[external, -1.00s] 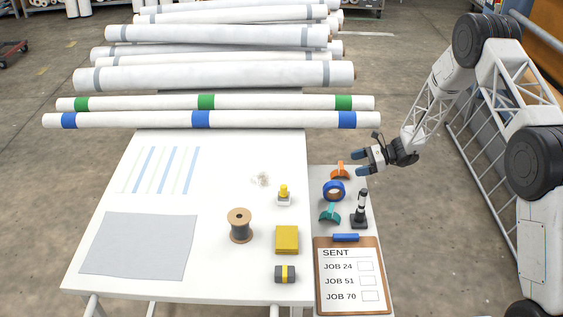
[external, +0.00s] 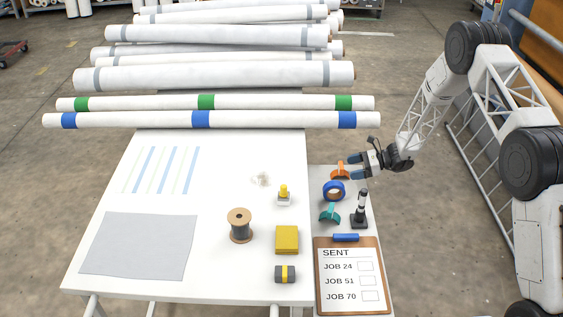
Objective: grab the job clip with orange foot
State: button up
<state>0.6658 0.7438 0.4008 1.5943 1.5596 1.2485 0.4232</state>
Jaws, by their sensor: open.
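The orange clip (external: 340,170) sits at the back of the narrow side shelf, right of the white table. It looks like a curved orange piece; its foot cannot be made out clearly at this size. My gripper (external: 354,167) is open, with its blue-tipped fingers pointing left, just to the right of the orange clip. The near fingertip appears close to the clip's right side; I cannot tell whether they touch. Nothing shows between the fingers.
A clipboard (external: 378,260) lies at the shelf's front. Long rolls (external: 270,120) lie behind.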

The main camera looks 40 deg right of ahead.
aim_at(354, 197)
jog(key=shift+w, duration=0.1)
jog(key=shift+x, duration=2.6)
jog(key=shift+r, duration=0.1)
jog(key=c, duration=1)
jog(key=shift+r, duration=5)
